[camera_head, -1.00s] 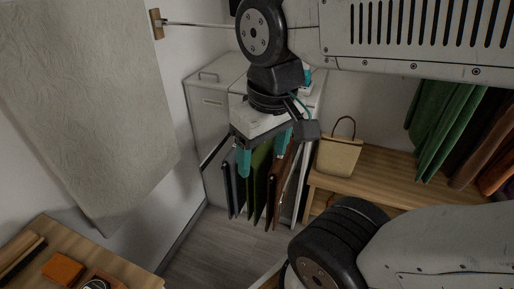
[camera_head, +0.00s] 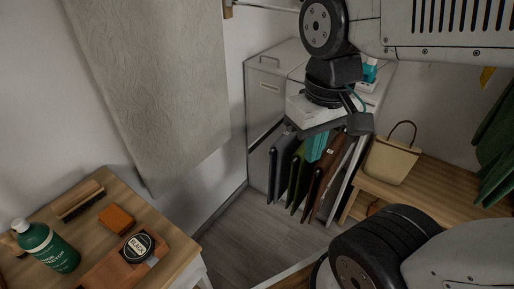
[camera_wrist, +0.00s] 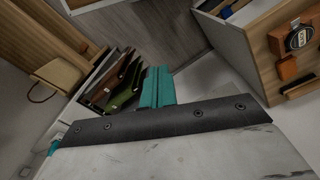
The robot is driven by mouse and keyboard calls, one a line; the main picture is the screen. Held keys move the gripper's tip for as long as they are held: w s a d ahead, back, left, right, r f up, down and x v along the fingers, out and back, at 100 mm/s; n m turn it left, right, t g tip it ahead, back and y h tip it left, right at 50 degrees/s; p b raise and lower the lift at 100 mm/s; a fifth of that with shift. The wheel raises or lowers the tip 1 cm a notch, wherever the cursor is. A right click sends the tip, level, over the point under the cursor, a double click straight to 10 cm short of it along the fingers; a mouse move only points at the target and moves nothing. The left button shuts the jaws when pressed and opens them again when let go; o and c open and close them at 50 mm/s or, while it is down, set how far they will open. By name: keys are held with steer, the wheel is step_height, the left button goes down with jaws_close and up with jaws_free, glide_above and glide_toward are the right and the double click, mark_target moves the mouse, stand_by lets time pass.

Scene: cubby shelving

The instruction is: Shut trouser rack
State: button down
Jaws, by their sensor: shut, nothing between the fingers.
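The trouser rack, hung with dark grey, green and brown trousers (camera_head: 300,178), stands out low from the pale cabinet unit (camera_head: 266,92) in the head view. The trousers (camera_wrist: 124,86) also show in the wrist view, just left of my fingers. My gripper (camera_head: 317,148) has its teal fingers together and empty, over or close in front of the trousers' top. In the wrist view my gripper (camera_wrist: 157,84) points past the trousers toward the floor. My gripper hides much of the rack's top, and I cannot tell whether it touches the rack.
A wooden bench with a beige handbag (camera_head: 391,160) stands at right. A wooden table (camera_head: 170,235) with a green bottle (camera_head: 48,247), brushes and a round tin (camera_head: 138,248) stands at lower left. A pale cloth (camera_head: 160,85) hangs at left. Grey floor (camera_head: 245,225) is clear between.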

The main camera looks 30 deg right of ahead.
steer(key=w+a+f+n+h, duration=0.1)
steer(key=w+f+n, duration=0.7)
steer(key=w, duration=0.3)
steer(key=w+a+f+n+t+h, duration=0.1)
steer(key=w+f+n, duration=0.65)
steer(key=w, duration=0.45)
steer(key=w+a+f+n, duration=0.1)
steer(key=w+f+n, duration=0.65)
steer(key=w, duration=0.35)
steer(key=w+d+f, duration=0.3)
steer(key=d+f, duration=0.2)
steer(key=f, duration=0.4)
steer(key=shift+d, duration=0.2)
steer(key=shift+w+d+f, duration=0.1)
